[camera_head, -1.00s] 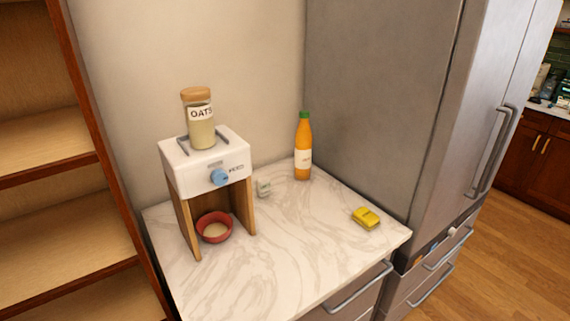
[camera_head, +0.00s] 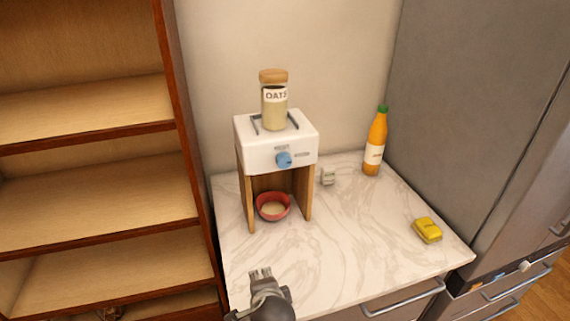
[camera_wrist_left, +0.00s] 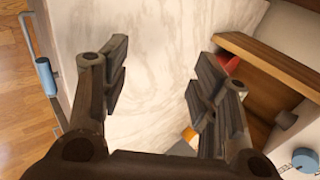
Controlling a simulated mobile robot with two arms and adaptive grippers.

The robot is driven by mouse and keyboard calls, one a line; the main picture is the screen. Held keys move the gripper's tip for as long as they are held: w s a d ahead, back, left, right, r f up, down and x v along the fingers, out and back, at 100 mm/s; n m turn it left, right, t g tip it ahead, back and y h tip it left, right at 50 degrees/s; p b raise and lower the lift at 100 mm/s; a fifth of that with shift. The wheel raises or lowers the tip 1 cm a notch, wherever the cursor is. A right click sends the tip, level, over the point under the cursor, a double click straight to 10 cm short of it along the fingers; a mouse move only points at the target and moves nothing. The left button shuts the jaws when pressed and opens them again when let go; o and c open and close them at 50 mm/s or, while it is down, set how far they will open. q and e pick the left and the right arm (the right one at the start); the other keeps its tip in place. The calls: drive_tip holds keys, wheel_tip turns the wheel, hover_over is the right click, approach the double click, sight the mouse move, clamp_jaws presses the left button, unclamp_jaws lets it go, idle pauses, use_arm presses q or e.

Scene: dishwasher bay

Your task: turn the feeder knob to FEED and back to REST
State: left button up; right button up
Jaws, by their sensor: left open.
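The feeder (camera_head: 275,140) is a white box on wooden legs on the marble counter. Its round blue knob (camera_head: 284,159) is on the front face, with small lettering above and to the right that I cannot read surely. A jar labelled OATS (camera_head: 274,104) stands upright on top. A red bowl (camera_head: 273,207) with pale contents sits between the legs. My left gripper (camera_head: 261,272) is low at the counter's front edge, apart from the feeder. In the left wrist view my left gripper (camera_wrist_left: 158,85) is open and empty; the knob (camera_wrist_left: 306,134) shows at the right edge. My right gripper is not seen.
An orange bottle (camera_head: 375,142) stands at the back right of the counter. A yellow sponge-like item (camera_head: 427,230) lies at the right. A small whitish item (camera_head: 327,177) is beside the feeder. Wooden shelves (camera_head: 95,190) stand left. The counter's front middle (camera_head: 340,260) is clear.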

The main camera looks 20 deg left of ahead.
use_arm(q)
drive_tip(key=w+d+r+m+t+y, duration=0.3)
drive_tip(key=w+r+m+t, duration=0.15)
drive_tip(key=w+r, duration=0.65)
drive_tip(key=m+t+y, duration=0.3)
drive_tip(key=m, duration=0.1)
approach(284, 163)
drive_tip(key=p+x, duration=0.4)
drive_tip(key=x, duration=0.4)
drive_tip(key=shift+w+r, duration=0.15)
drive_tip(key=shift+w, duration=0.05)
drive_tip(key=shift+w+a, duration=0.25)
drive_tip(key=shift+w, duration=0.1)
